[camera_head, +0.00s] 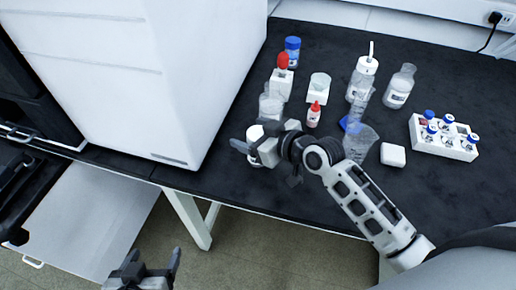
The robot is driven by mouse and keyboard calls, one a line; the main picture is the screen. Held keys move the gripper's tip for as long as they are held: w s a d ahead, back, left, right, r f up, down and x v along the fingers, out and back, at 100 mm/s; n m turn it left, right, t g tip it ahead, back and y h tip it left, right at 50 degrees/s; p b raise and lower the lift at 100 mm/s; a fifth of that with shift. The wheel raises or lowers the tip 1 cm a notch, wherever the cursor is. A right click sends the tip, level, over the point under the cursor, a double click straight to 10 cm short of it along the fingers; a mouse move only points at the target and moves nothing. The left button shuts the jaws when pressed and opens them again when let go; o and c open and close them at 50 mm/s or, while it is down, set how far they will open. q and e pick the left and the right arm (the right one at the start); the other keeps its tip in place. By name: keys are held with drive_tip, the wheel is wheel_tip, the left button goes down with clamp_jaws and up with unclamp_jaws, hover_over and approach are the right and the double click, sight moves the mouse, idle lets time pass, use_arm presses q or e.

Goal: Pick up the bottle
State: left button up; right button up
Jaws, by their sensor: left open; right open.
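Several bottles stand on the black bench, and I cannot tell which one is meant. They include a small white bottle with a red cap (313,115), a white wash bottle (361,79) with a spout, a clear labelled bottle (399,87) and a blue-lidded container (292,52). My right gripper (247,146) is open over the bench's front edge, close to a clear vessel (269,104). A small white item (255,132) shows by its fingers, partly hidden. My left gripper (146,272) is open and empty, low over the floor at the bottom left.
A large white instrument housing (180,80) stands left of the bottles. A beaker (361,143), a blue-based cylinder (358,108), a white block (393,155) and a white rack (420,140) of blue-capped vials stand right. The bench's right front (460,190) is clear.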

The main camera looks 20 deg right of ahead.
drive_tip(key=c, duration=1.5)
